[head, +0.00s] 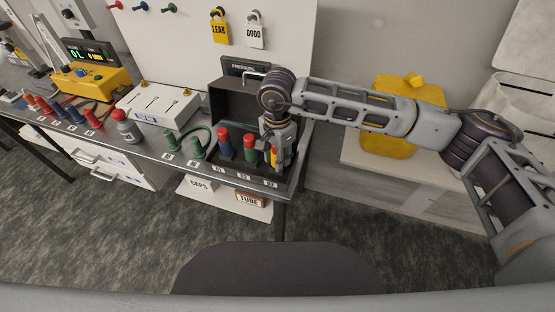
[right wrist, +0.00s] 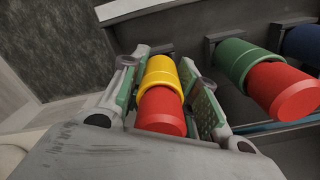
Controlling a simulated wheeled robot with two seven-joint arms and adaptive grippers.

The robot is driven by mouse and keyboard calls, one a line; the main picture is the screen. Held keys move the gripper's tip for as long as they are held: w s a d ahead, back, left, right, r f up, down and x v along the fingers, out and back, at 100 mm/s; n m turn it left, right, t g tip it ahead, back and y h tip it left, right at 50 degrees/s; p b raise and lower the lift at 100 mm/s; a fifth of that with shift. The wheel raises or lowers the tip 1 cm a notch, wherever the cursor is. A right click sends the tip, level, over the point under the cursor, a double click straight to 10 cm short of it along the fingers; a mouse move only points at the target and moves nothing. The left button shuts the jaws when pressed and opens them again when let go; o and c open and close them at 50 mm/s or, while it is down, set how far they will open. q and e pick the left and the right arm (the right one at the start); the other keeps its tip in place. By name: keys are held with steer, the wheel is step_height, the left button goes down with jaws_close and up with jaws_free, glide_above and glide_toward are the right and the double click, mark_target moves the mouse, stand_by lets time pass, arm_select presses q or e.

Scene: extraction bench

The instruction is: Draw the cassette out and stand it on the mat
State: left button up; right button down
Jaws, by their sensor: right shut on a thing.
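My right gripper (right wrist: 165,100) is shut on a cylindrical cassette with a yellow body and red end (right wrist: 161,112). In the right wrist view a finger lies along each side of it. In the head view the gripper (head: 278,158) covers most of this cassette; a sliver of yellow and red (head: 274,157) shows. I cannot tell whether it is still seated. Beside it stand a green and red cassette (head: 249,150) and a blue and red one (head: 224,145), also at the right wrist view's right edge. I cannot make out the mat with certainty. My left gripper is not in view.
A dark open case (head: 238,100) stands behind the cassettes. Green fittings (head: 197,146) and a white slotted box (head: 158,106) are to the left, with a grey red-capped bottle (head: 128,128). A yellow container (head: 388,125) stands behind my right arm. The bench's front edge is close.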

steer(key=shift+r, duration=0.8)
steer(key=shift+r+p, duration=0.25)
steer(key=shift+p, duration=0.05)
steer(key=shift+r, duration=0.85)
steer(key=shift+r+p, duration=0.25)
steer(key=shift+p, duration=0.05)
steer(key=shift+r, duration=0.25)
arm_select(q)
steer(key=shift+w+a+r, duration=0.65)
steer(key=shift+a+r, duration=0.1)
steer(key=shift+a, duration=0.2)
